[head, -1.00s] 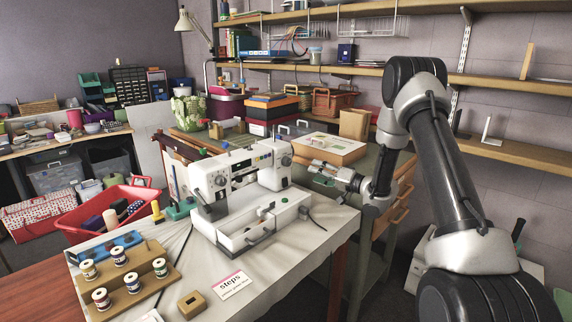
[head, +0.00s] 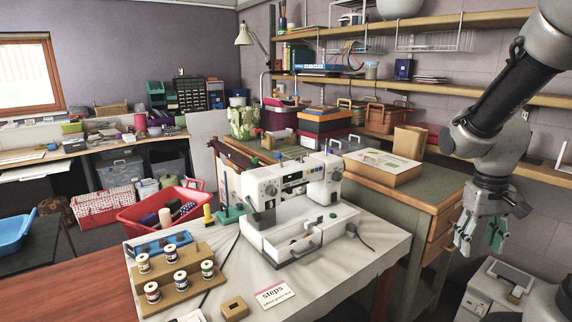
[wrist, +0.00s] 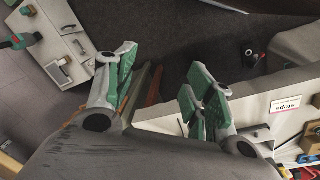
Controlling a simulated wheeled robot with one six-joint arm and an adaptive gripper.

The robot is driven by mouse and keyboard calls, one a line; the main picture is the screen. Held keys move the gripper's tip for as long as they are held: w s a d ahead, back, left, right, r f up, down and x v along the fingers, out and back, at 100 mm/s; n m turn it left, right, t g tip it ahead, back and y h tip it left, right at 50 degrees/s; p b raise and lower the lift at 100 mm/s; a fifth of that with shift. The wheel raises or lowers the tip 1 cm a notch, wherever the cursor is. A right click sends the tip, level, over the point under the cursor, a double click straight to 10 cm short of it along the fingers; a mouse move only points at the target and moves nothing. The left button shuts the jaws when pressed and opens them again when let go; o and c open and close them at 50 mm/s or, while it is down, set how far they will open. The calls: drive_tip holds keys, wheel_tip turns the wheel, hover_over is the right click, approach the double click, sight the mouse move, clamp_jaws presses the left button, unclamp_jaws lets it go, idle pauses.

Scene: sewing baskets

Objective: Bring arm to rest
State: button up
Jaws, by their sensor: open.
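My gripper (head: 480,234) hangs at the right in the head view, fingers pointing down, clear of the table's right side. Its two green-padded fingers are spread with nothing between them. In the wrist view my gripper (wrist: 158,95) also shows open and empty, with the floor and furniture edges beyond it. My arm comes down from the upper right of the head view, bent at the wrist.
A sewing table (head: 345,277) holds a white sewing machine (head: 290,190), a thread-spool stand (head: 178,278) and a "steps" card (head: 273,294). A green-topped cabinet (head: 428,190) stands behind it. A white machine (head: 497,284) sits low below my gripper. Shelves line the wall behind.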

drive_tip(key=s+a+r+t+y, duration=0.1)
drive_tip(key=s+a+r+t, duration=0.3)
drive_tip(key=s+r, duration=0.6)
drive_tip(key=shift+s+a+r+n, duration=0.15)
drive_tip(key=shift+a+r+n, duration=0.15)
drive_tip(key=shift+a+r, duration=0.75)
